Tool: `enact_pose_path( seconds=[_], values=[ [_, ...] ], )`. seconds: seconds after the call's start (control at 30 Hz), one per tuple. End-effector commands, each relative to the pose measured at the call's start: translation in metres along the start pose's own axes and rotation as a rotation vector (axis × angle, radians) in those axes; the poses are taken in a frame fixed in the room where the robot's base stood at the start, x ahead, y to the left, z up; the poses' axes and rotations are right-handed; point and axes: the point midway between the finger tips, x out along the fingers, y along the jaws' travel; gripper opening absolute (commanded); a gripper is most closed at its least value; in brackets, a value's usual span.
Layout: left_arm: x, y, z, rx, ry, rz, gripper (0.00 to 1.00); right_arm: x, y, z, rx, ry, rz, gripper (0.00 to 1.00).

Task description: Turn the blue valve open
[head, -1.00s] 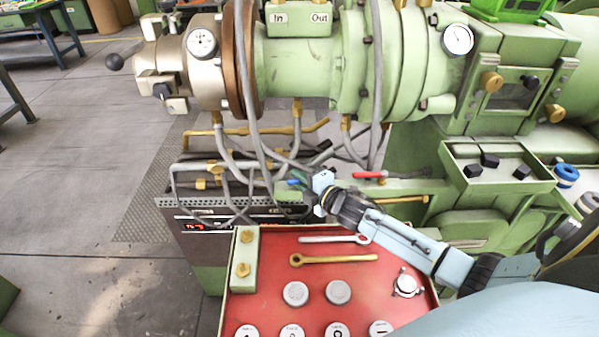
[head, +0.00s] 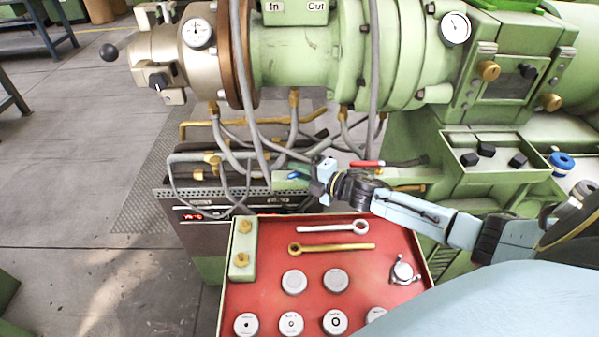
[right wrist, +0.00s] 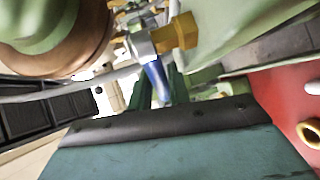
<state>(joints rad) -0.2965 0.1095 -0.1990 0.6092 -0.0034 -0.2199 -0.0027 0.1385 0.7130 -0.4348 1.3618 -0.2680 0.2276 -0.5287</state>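The blue valve handle (right wrist: 156,80) shows in the right wrist view, slanting down from a metal valve body with a brass hex fitting (right wrist: 178,34). My right gripper (right wrist: 160,92) has its two dark green fingers on either side of the handle. I cannot tell whether they press on it. In the head view my right gripper (head: 300,179) reaches in from the right to the pipes below the green machine, and it hides most of the valve. My left gripper is not in view.
A red-handled valve (head: 367,164) sits just right of my gripper. Grey hoses (head: 262,130) hang close by. Below is a red tray (head: 262,285) with wrenches and round caps. A green bin (head: 470,141) with black knobs is at right.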

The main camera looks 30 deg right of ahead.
Motion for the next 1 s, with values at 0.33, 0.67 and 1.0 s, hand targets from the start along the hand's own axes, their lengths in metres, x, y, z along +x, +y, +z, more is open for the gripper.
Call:
enact_pose_path(
  seconds=[0.33,0.67,1.0],
  values=[
    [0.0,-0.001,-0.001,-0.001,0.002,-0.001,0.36,-0.002,-0.001,0.001,-0.001,-0.002,-0.002,0.24],
    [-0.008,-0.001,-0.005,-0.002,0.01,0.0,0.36,-0.043,-0.001,0.0,-0.001,-0.002,-0.005,0.24],
    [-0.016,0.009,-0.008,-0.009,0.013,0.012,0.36,-0.102,-0.001,-0.001,0.001,-0.001,-0.005,0.24]
  ],
)
